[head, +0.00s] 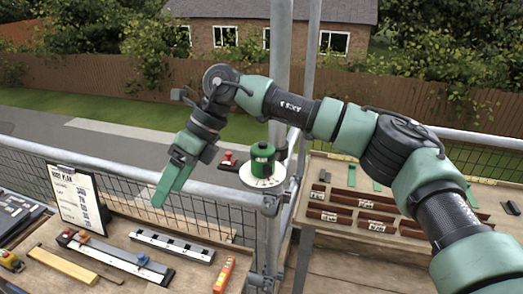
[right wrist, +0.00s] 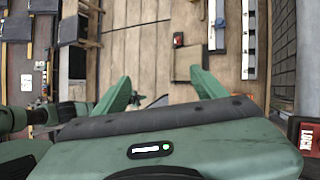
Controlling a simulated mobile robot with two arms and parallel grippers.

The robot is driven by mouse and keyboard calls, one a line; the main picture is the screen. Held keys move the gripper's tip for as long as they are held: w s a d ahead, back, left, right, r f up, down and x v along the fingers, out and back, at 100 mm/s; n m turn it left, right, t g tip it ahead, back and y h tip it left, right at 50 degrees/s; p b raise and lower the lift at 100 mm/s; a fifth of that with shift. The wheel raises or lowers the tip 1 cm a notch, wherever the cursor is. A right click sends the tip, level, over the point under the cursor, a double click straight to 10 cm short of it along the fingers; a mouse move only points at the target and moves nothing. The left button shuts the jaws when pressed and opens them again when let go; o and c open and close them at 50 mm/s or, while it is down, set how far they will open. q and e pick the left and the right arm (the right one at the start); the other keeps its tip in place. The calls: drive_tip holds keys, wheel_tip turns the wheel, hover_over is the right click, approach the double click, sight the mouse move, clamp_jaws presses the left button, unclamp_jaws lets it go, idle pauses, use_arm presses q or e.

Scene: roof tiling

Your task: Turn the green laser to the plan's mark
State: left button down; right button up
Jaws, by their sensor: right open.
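The green laser (head: 263,160) stands upright on a round white dial (head: 250,181) fixed at the scaffold post. The dial's markings are too small to read. The plan (head: 80,205) is a white sheet on an upright board at the left; its heading and large figures are not clearly legible. My right gripper (head: 168,182) hangs left of the laser, apart from it, with fingers pointing down. In the right wrist view my right gripper (right wrist: 161,90) is open, with nothing between its fingers. My left gripper is not in view.
A metal post (head: 279,75) rises just behind the laser. A red block (head: 228,157) sits on a dark plate beside the dial. A long level (head: 115,258) and an orange tool (head: 224,274) lie on the bench. The right bench holds brown trays (head: 350,216).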

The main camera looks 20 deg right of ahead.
sight(262, 143)
drive_tip(key=w+d+r+h, duration=0.1)
drive_tip(key=d+r+h, duration=0.1)
drive_tip(key=d, duration=0.4)
drive_tip(key=w+d+r+m+t+h, duration=0.1)
drive_tip(key=d+r+h, duration=0.1)
drive_tip(key=d+r, duration=0.2)
drive_tip(key=w+d+r+m+h, duration=0.1)
drive_tip(key=d+r+h, duration=0.2)
drive_tip(key=d, duration=0.7)
drive_tip(key=shift+w+d+r+t, duration=0.15)
drive_tip(key=shift+r+t, duration=0.15)
drive_tip(key=shift+r, duration=0.2)
drive_tip(key=shift+f, duration=0.3)
wheel_tip(262, 143, down, 6)
drive_tip(key=shift+w+p, duration=0.1)
drive_tip(key=shift+p, duration=1.15)
drive_tip(key=shift+f, duration=0.55)
